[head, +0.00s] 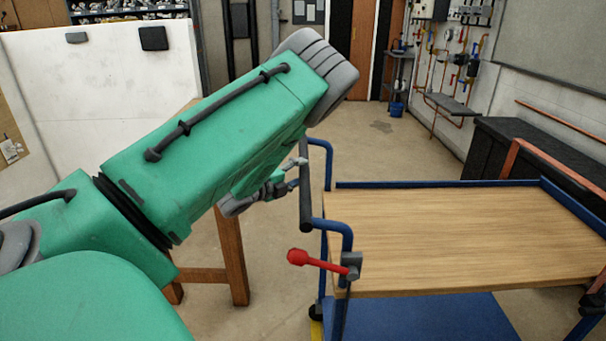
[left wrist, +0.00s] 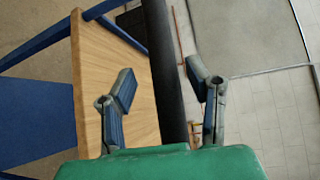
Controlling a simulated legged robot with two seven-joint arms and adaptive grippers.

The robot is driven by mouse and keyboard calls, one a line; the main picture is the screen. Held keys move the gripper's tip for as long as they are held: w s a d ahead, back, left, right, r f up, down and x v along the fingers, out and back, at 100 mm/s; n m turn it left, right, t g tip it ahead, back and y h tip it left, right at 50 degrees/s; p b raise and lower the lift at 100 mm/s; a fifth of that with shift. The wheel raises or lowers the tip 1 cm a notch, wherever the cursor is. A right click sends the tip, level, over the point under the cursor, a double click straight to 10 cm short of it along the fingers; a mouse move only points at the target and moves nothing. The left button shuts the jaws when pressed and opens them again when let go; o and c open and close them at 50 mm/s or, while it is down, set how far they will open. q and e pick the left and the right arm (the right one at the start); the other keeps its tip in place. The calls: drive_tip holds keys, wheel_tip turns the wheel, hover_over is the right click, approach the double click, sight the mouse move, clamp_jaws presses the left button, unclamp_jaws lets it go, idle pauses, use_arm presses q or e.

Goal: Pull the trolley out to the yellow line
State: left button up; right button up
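The trolley has a wooden top (head: 465,235), a blue frame and a blue lower shelf (head: 440,318). Its dark upright handle bar (head: 306,205) is at its left end, with a red-knobbed lever (head: 312,260) below. My left gripper (head: 291,176) is at the handle, its fingers partly hidden under my arm. In the left wrist view the gripper (left wrist: 160,72) is open, with the dark handle bar (left wrist: 166,95) between its fingers and visible gaps on both sides. A small yellow patch (head: 316,329) shows by the trolley's near leg; I cannot tell whether it is the line. My right gripper is not in view.
A wooden-legged stand (head: 232,255) is left of the trolley, close under my left arm. A white panel (head: 90,85) is behind my arm. A black cabinet (head: 500,140) stands beyond the trolley at the right. The floor (head: 370,145) behind the trolley is open.

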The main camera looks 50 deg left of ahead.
use_arm(q)
drive_tip(key=s, duration=1.2)
drive_tip(key=s+d+f+n+g+y+b, duration=0.1)
drive_tip(key=s+d+f+n+g, duration=0.1)
drive_tip(key=d+f+n+g, duration=0.5)
drive_tip(key=s+d+f+n+b, duration=0.1)
drive_tip(key=d+f+n+b, duration=0.3)
drive_tip(key=f, duration=0.8)
drive_tip(key=s+d+f+n+g+h, duration=0.1)
drive_tip(key=s+d+f+n+g, duration=0.2)
drive_tip(key=s+d, duration=0.5)
drive_tip(key=s+d+f+n+g+h, duration=0.1)
drive_tip(key=s+d+f+n+g, duration=0.2)
drive_tip(key=d, duration=0.7)
drive_tip(key=s+f+g, duration=0.2)
drive_tip(key=s+f, duration=0.2)
drive_tip(key=s, duration=0.1)
drive_tip(key=shift+s+d+n+g+p, duration=0.15)
drive_tip(key=shift+d+n+g+p, duration=0.15)
drive_tip(key=shift+n+g+p, duration=0.1)
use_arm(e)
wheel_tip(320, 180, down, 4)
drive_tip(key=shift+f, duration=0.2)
